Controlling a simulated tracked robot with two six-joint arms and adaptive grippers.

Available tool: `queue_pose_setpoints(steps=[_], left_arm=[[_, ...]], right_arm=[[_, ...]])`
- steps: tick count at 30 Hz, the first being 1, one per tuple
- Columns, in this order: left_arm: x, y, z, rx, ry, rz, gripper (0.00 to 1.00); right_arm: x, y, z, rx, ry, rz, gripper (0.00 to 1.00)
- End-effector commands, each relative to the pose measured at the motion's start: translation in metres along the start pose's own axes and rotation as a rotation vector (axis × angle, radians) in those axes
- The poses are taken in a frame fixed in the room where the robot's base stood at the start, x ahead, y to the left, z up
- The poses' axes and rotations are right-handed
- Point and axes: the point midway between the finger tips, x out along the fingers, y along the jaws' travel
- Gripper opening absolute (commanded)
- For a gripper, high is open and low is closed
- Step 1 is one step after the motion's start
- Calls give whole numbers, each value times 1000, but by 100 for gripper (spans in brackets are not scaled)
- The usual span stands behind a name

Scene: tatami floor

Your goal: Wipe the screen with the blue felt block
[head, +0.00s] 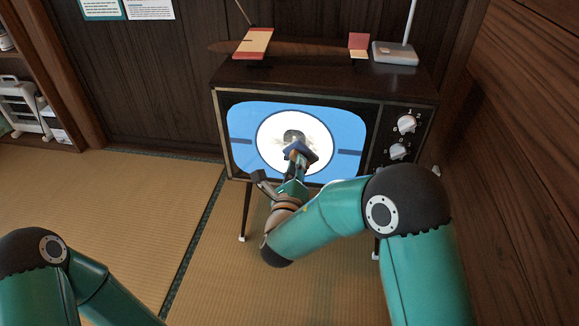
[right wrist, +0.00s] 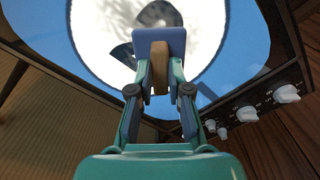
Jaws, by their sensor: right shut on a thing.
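The television screen (head: 242,125) is lit blue with a white disc in the middle. A grey, smudgy dark patch (head: 292,135) shows on the disc; dark shapes also show there in the right wrist view (right wrist: 158,13). My right gripper (head: 296,163) is shut on the tan grip of the blue felt block (head: 303,150). In the right wrist view the block (right wrist: 161,43) is held upright before the white disc, its tan grip between the fingers. I cannot tell whether the block touches the screen. My left gripper is out of view; only its arm shows at lower left.
The dark wooden television cabinet (head: 320,80) stands on thin legs, with white knobs (head: 406,124) right of the screen. On top are a red and cream item (head: 254,42) and a grey antenna base (head: 395,53). A wooden wall is close on the right; tatami is clear at left.

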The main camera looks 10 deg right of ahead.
Motion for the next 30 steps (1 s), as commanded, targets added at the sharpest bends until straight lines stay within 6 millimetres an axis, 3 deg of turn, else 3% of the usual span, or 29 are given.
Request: queue_pose_setpoints(steps=[24, 30], left_arm=[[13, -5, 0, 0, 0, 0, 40], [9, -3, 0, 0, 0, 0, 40]], right_arm=[[-3, -36, -37, 1, 1, -2, 0], [-3, -41, -34, 1, -1, -1, 0]])
